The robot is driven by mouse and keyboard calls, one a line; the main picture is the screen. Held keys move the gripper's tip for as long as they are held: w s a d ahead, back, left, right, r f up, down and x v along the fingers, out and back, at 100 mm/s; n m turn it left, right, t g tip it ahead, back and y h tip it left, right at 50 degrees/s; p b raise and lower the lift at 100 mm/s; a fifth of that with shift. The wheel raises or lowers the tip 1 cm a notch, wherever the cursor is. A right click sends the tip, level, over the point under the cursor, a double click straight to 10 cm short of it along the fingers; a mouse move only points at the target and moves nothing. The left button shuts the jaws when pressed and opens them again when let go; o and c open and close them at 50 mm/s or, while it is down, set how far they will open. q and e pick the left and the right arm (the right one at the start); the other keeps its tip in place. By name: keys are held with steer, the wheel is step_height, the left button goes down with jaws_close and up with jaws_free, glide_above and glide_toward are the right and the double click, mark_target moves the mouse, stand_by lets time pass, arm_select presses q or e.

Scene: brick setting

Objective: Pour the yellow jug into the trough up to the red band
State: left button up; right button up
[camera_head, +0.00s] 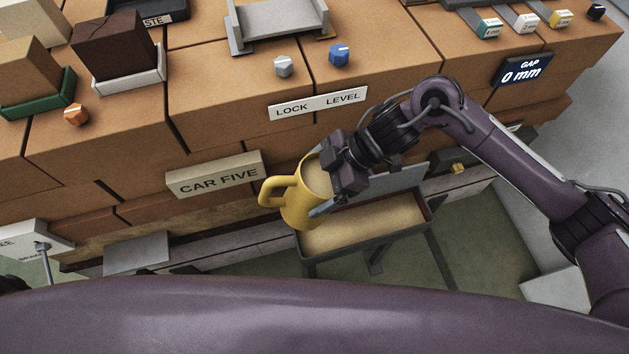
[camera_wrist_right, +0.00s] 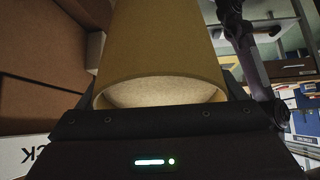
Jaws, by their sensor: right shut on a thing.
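The yellow jug (camera_head: 295,205) is in my right gripper (camera_head: 328,205), which is shut on it above the left end of the trough. The jug is slightly tilted, its handle points left, and pale grainy material shows inside its mouth. The jug also fills the upper middle of the right wrist view (camera_wrist_right: 160,50), with pale material at its rim. The trough (camera_head: 435,208) is a dark-rimmed tray on legs with a sandy, level-looking fill. My left gripper is not in view.
A "LOCK LEVEL" plate (camera_head: 318,102), a grey knob (camera_head: 284,67) and a blue knob (camera_head: 339,55) sit above. A display (camera_head: 522,70) reads "GAP 0 mm".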

steer(key=shift+w+d+f+g+y+b, duration=0.15)
steer(key=shift+d+y+b, duration=0.4)
steer(key=shift+b, duration=0.55)
steer(key=shift+w+d+f+g+y+b, duration=0.2)
steer(key=shift+d+y+b, duration=0.35)
steer(key=shift+b, duration=0.5)
steer(key=shift+w+d+f+g+y+b, duration=0.15)
steer(key=shift+d+y+b, duration=0.4)
steer(key=shift+b, duration=0.55)
stand_by(1.4)
steer(key=shift+d+f+g+y+b, duration=0.2)
steer(key=shift+y+b, duration=0.5)
steer(key=shift+b, duration=0.5)
steer(key=shift+d+f+g+y+b, duration=0.1)
steer(key=shift+f+y+b, duration=0.15)
steer(key=shift+y+b, duration=0.65)
stand_by(1.2)
